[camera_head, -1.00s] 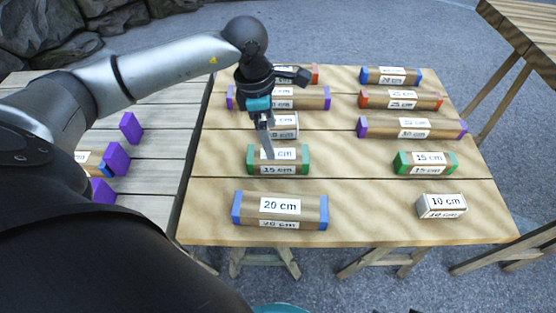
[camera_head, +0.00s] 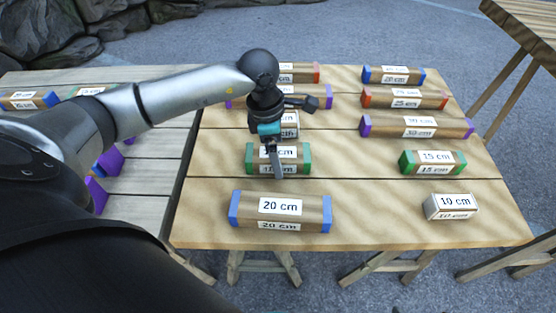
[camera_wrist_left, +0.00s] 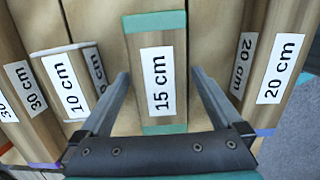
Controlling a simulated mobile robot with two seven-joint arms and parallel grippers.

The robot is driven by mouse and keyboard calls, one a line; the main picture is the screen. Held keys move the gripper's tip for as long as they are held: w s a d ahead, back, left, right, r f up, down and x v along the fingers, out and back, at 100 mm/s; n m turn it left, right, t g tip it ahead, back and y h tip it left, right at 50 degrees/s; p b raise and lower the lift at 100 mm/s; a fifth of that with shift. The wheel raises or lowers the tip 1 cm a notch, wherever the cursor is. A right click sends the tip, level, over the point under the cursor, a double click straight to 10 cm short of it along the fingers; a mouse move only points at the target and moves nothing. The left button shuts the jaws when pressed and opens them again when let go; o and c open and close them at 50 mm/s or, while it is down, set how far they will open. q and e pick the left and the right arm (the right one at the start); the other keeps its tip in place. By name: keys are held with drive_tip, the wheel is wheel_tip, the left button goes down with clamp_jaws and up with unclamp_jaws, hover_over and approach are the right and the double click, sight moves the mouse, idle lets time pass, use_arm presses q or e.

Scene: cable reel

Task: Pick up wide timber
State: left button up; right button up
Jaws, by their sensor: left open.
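Several labelled timber blocks lie on the wooden table. My left gripper (camera_head: 278,172) is open just above the green-ended 15 cm block (camera_head: 293,153) in the left column. In the left wrist view the open fingers (camera_wrist_left: 158,85) stand on either side of this 15 cm block (camera_wrist_left: 160,60), without closing on it. The blue-ended 20 cm block (camera_head: 312,214) lies nearer the front edge and also shows at the right of the wrist view (camera_wrist_left: 280,62). A white-ended 10 cm block (camera_wrist_left: 66,80) lies on the other side. My right gripper is not in view.
Purple-ended 30 cm (camera_head: 420,127), green-ended 15 cm (camera_head: 432,161) and 10 cm (camera_head: 450,206) blocks lie on the right. A second table (camera_head: 150,165) with purple pieces adjoins on the left. The table (camera_head: 370,215) is bare between the front blocks.

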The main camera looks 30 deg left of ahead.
use_arm(q)
drive_tip(key=shift+f, duration=0.2)
drive_tip(key=shift+c, duration=0.2)
drive_tip(key=c, duration=1.4)
drive_tip(key=shift+r, duration=0.1)
